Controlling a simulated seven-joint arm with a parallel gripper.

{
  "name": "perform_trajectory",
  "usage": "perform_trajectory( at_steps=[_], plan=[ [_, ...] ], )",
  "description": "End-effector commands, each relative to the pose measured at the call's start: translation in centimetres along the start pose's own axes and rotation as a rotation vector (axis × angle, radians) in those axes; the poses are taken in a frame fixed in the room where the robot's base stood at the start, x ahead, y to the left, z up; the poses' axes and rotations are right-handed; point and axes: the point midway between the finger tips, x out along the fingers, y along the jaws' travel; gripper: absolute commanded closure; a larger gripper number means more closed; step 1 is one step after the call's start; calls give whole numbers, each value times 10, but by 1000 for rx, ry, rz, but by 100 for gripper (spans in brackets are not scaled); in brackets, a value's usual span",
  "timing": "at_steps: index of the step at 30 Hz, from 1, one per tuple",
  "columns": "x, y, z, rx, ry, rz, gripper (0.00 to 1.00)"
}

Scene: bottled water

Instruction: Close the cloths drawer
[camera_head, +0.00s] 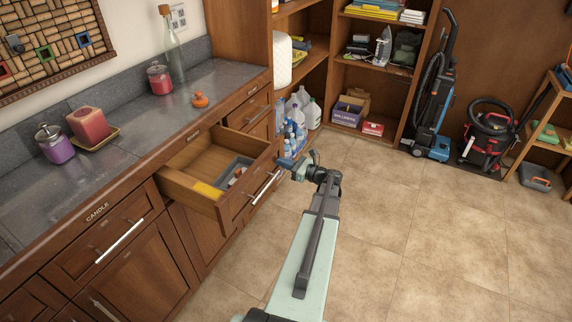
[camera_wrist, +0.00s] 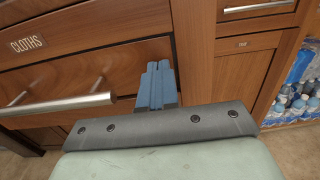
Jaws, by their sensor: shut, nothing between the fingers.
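The cloths drawer (camera_head: 233,207) stands open from the counter in the head view, with a grey divider tray and a yellow item inside. Its silver bar handle (camera_head: 264,188) is on the front. In the wrist view, a CLOTHS label (camera_wrist: 27,44) shows at upper left, with the drawer front and its handle (camera_wrist: 60,104) below. My gripper (camera_head: 287,163) is at the right end of the drawer front. In the wrist view, the blue fingers (camera_wrist: 157,78) are shut and empty, right of the handle. I cannot tell whether they touch the wood.
A candle drawer (camera_head: 110,232) is closed at left. Water bottles and jugs (camera_head: 300,112) stand beyond the counter's end, near my gripper. Shelves (camera_head: 375,70), a blue vacuum (camera_head: 432,100) and a red-black vacuum (camera_head: 489,135) stand at the back. Tiled floor (camera_head: 440,220) is clear at right.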

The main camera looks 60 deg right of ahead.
Motion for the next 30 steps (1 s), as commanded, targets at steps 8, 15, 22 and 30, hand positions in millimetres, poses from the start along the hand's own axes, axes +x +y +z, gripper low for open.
perform_trajectory(
  at_steps=[8,15,22,30],
  plan=[
    [58,0,0,0,0,6,100],
    [126,0,-1,0,0,6,100],
    [189,-1,-1,-1,0,4,100],
    [248,-1,-1,0,0,3,100]
  ],
)
